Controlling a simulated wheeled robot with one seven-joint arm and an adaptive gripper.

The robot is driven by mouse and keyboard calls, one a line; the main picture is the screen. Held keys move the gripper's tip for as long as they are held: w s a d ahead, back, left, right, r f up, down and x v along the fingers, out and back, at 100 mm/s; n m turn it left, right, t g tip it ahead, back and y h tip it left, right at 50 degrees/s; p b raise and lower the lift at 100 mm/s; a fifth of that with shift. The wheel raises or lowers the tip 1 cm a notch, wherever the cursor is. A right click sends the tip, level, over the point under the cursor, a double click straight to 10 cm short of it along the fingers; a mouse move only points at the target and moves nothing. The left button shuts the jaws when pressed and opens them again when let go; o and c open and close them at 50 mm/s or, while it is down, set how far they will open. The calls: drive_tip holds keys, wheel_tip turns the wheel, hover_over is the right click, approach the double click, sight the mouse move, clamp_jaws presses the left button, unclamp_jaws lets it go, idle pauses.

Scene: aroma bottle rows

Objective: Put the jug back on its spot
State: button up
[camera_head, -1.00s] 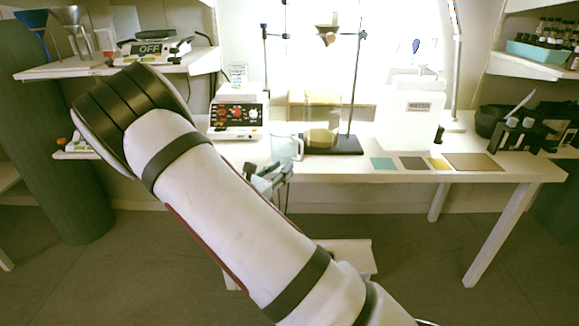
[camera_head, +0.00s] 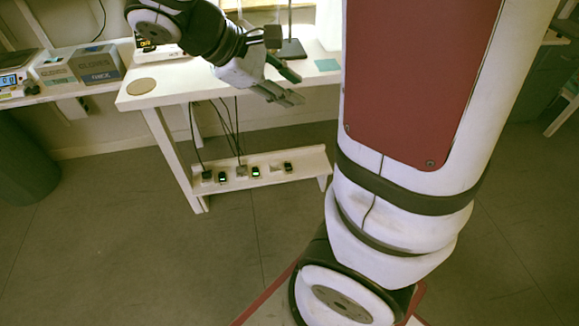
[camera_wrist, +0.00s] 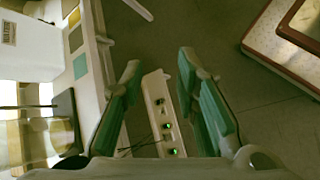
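My gripper (camera_head: 284,84) is open and empty in front of the table's front edge in the head view. In the wrist view its two green-padded fingers (camera_wrist: 160,78) stand wide apart, with only floor and a low shelf beyond. I cannot make out the jug in either current view; my arm hides much of the table in the head view. A round tan mat (camera_head: 141,86) lies bare on the left front of the white table (camera_head: 185,84); I cannot tell if it is the jug's spot.
A dark stand base (camera_head: 291,50) and a teal square (camera_head: 327,64) are on the table. A white canister (camera_wrist: 28,48) shows in the wrist view. Small devices sit on a low shelf (camera_head: 300,160) with hanging cables. Boxes (camera_head: 97,63) stand at left. Floor in front is clear.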

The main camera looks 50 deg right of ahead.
drive_tip(key=s+a+r+m+t+y, duration=0.2)
drive_tip(key=s+a+m+y, duration=0.4)
drive_tip(key=s+a, duration=0.9)
drive_tip(key=shift+s+a+t+y, duration=0.15)
drive_tip(key=shift+s+t+y, duration=0.5)
drive_tip(key=shift+y, duration=0.55)
drive_tip(key=shift+w, duration=0.15)
wheel_tip(320, 180, up, 22)
drive_tip(key=t+p, duration=0.3)
drive_tip(key=p, duration=1.7)
drive_tip(key=shift+t, duration=0.35)
drive_tip(key=shift+o, duration=0.6)
drive_tip(key=shift+r, duration=0.1)
